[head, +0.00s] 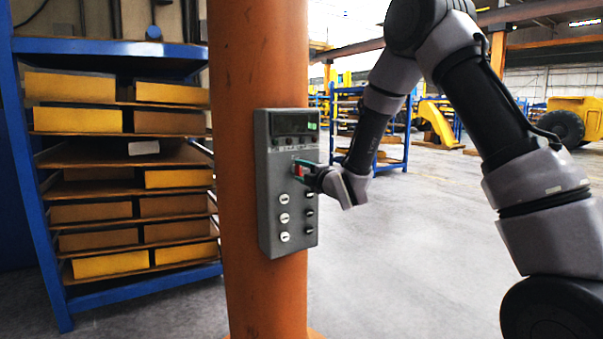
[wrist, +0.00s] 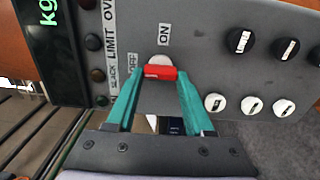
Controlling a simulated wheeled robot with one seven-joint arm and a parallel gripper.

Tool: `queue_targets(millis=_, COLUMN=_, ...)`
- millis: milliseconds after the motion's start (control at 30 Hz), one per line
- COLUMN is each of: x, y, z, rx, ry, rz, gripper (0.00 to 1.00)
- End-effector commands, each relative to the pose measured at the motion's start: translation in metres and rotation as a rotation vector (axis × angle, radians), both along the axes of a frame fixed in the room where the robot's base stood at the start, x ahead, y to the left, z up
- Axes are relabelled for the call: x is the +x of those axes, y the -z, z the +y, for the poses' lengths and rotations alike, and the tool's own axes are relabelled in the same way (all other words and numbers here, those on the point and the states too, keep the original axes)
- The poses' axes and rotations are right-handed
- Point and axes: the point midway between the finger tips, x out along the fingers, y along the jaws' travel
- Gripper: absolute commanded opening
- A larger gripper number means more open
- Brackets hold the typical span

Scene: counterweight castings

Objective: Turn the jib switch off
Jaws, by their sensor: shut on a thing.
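A red switch handle (wrist: 160,72) sits on a round pale base on the grey control box (head: 272,215). In the wrist view it lies nearly level, its left end toward the OFF label (wrist: 132,63). The ON label (wrist: 165,35) is above it. My gripper (head: 304,172) is at the upper middle of the box, with a teal finger on each side of the red handle, shut on it. The fingers also show in the wrist view (wrist: 158,76). No label naming the jib is readable.
The box is fixed to an orange column (head: 252,60). White knobs (head: 284,219) and black knobs (head: 309,213) sit below the switch, with a dark display (wrist: 45,50) above. A blue rack (head: 38,200) stands left.

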Motion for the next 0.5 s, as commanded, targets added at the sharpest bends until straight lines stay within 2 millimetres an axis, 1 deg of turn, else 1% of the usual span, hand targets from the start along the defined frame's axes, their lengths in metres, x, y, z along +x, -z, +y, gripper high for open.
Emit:
queue_targets(millis=67, x=-0.0002, y=0.0004, z=0.0001, rx=-0.001, ry=-0.001, rz=0.000, gripper=0.00)
queue_targets(millis=100, x=-0.0002, y=0.0004, z=0.0001, rx=-0.001, ry=-0.001, rz=0.000, gripper=0.68)
queue_targets(millis=133, x=-0.0002, y=0.0004, z=0.0001, rx=-0.001, ry=-0.001, rz=0.000, gripper=0.79)
queue_targets(millis=167, x=-0.0002, y=0.0004, z=0.0001, rx=-0.001, ry=-0.001, rz=0.000, gripper=0.82)
queue_targets(millis=500, x=-0.0019, y=0.0000, z=-0.0014, rx=0.000, ry=0.000, rz=0.000, gripper=0.82)
